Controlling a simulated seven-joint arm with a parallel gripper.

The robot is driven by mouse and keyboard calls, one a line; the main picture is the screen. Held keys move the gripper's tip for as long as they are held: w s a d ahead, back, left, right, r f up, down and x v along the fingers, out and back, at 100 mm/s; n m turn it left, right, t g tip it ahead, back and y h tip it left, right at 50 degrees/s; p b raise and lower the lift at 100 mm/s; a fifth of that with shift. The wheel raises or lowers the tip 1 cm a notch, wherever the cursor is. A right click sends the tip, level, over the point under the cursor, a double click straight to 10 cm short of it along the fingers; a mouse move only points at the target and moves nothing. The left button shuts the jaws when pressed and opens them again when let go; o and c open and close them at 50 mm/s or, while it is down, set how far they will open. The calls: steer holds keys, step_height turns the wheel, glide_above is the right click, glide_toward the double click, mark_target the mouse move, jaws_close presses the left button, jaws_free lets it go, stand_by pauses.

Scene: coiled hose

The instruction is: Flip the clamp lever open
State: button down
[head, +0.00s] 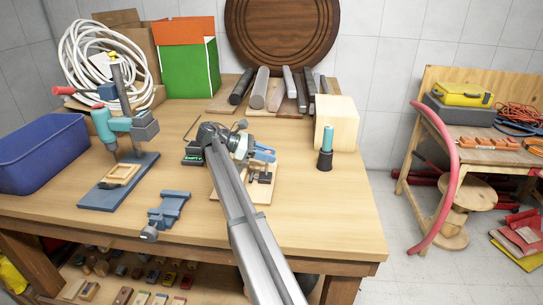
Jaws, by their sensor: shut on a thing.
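The clamp (261,176) is a small dark metal fixture on a light wooden board (256,193) in the middle of the bench, in the head view. A blue part that looks like its lever (264,154) shows at the top right of the clamp, close to level. My gripper (250,150) reaches it from the left and is shut on it. My arm's grey link crosses in front and hides the board's left part. The fingertips are small and partly hidden, so the exact grip is hard to see.
A teal-topped cylinder (327,146) and a pale wooden block (336,121) stand right of the clamp. A blue-grey vise (168,209) lies front left, a drill stand (118,180) farther left. Metal bars (260,88) lie behind. The bench's front right is clear.

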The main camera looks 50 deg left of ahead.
steer(key=shift+s+a, duration=0.2)
steer(key=shift+t+h, duration=0.3)
steer(key=c, duration=0.9)
jaws_free()
steer(key=v, duration=0.7)
steer(key=shift+s+a, duration=0.15)
steer(key=shift+s, duration=0.1)
